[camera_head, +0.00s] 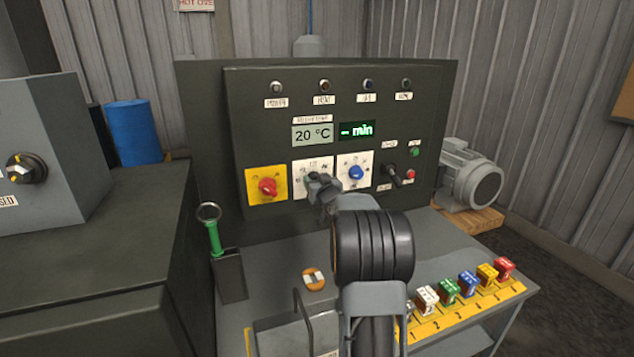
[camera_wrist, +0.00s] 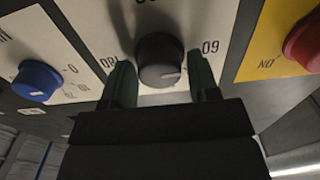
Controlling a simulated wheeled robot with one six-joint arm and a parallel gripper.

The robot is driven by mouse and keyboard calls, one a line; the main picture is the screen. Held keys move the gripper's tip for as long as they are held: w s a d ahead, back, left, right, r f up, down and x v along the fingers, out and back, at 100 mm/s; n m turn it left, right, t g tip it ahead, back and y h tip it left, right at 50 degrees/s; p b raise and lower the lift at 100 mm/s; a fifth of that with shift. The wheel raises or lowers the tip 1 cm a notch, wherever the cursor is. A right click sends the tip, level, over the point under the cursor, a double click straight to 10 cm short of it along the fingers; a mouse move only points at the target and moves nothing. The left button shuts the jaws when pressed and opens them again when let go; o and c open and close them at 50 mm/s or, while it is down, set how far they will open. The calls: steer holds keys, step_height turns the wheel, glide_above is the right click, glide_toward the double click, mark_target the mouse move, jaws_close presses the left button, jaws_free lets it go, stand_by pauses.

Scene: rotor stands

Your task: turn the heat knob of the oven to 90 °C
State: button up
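The dark heat knob (camera_wrist: 160,60) sits on a white dial plate in the wrist view, its pale pointer mark toward the lower right. Printed numbers flank it, upside down and partly hidden. My gripper (camera_wrist: 162,82) has one green finger on each side of the knob, with narrow gaps visible. Whether the fingertips reach around the knob's sides is hard to tell. In the head view, my gripper (camera_head: 320,185) is at the middle white plate (camera_head: 313,168) and hides most of the knob. The oven display (camera_head: 312,134) reads 20 °C.
The red knob (camera_head: 267,187) on yellow lies left of my gripper, the blue knob (camera_head: 355,173) right. Below are a green-handled tool (camera_head: 213,238) in a holder and several coloured blocks (camera_head: 468,283) on a numbered yellow strip.

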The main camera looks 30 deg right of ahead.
steer(key=c, duration=0.6)
steer(key=shift+r+m, duration=0.1)
steer(key=shift+m, duration=0.2)
steer(key=shift+d+m+p, duration=0.15)
steer(key=shift+m+p, duration=1.7)
steer(key=shift+m, duration=2.35)
steer(key=o, duration=0.9)
